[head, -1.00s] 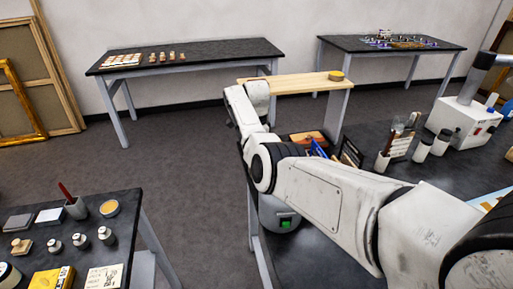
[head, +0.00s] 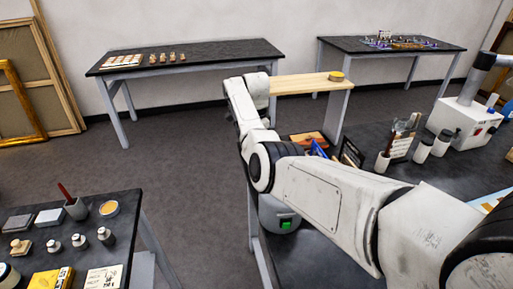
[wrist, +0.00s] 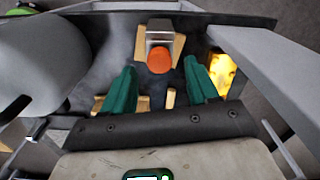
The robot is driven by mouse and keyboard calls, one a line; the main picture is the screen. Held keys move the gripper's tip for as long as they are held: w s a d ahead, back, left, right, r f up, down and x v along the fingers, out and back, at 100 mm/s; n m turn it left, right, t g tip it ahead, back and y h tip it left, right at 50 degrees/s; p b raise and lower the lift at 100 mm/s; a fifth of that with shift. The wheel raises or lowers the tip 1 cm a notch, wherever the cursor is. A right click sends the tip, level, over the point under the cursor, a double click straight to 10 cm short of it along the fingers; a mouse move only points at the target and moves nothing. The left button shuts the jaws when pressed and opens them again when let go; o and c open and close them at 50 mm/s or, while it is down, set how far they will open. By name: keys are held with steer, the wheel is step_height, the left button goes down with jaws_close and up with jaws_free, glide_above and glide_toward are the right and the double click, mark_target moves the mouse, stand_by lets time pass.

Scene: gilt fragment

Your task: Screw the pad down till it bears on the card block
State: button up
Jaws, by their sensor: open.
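In the wrist view, my gripper (wrist: 162,82) is open, its two teal fingers apart with nothing held between them. Just ahead of the fingertips, between their lines, is a round orange knob (wrist: 159,60). It stands in front of a grey metal bracket (wrist: 160,27) with pale wooden pieces (wrist: 178,46) beside it. A shiny gold-yellow piece (wrist: 222,72) lies right of the right finger. I cannot make out the pad or the card block. In the head view my gripper is hidden behind my arm.
A grey bar crosses the wrist view's upper right. In the head view, a dark bench with jars (head: 421,150) and a white machine (head: 465,118) is at the right. A small table (head: 125,205) with weights and pots is front left.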

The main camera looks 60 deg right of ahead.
step_height(320, 180, up, 8)
steer(key=b, duration=0.1)
steer(key=shift+r, duration=0.15)
stand_by(0.6)
